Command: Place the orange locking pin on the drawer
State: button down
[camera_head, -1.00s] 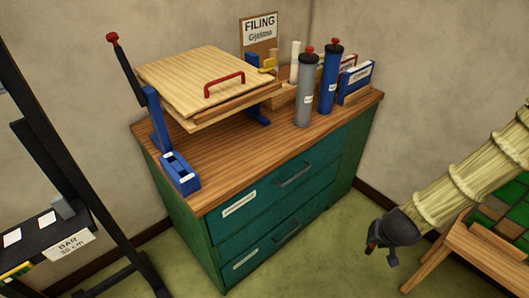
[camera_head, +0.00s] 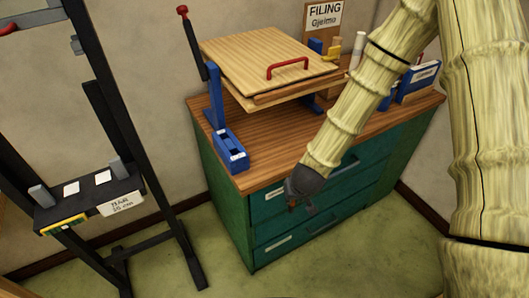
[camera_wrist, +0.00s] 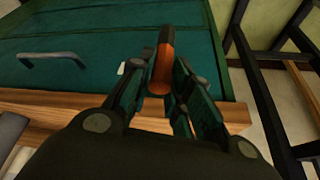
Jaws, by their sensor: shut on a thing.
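My gripper (camera_head: 303,207) hangs in front of the green cabinet, near its upper drawer (camera_head: 265,207). In the wrist view my gripper (camera_wrist: 160,92) is shut on the orange locking pin (camera_wrist: 163,68), which shows as an orange and dark curved piece between the fingers. In the head view the pin is too small to make out clearly. The upper drawer and the lower drawer (camera_head: 300,238) both look closed. A drawer front also shows in the wrist view, with a grey handle (camera_wrist: 55,57). I cannot tell whether the pin touches the cabinet.
The wooden cabinet top (camera_head: 260,160) carries a hinged wooden press (camera_head: 262,58) with a red handle, a blue holder (camera_head: 230,150) and blue-and-white boxes (camera_head: 418,82). A black rack (camera_head: 95,200) stands at left. Green floor (camera_head: 215,262) lies clear between them.

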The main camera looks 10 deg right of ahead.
jog(key=w+d+r+n+y+b, duration=0.2)
jog(key=d+r+n+b, duration=0.25)
jog(key=d+r, duration=0.6)
jog(key=shift+m, duration=0.25)
jog(key=w+a+p, duration=0.1)
jog(key=w+a, duration=0.1)
jog(key=w, duration=0.3)
jog(key=w+a+p, duration=0.2)
jog(key=w, duration=0.4)
jog(key=w+a+f+p, duration=0.1)
jog(key=w+a+p, duration=0.1)
jog(key=w, duration=0.4)
jog(key=shift+a, duration=0.3)
jog(key=shift+a, duration=0.15)
jog(key=shift+f, duration=0.15)
jog(key=c, duration=1.3)
grip_release()
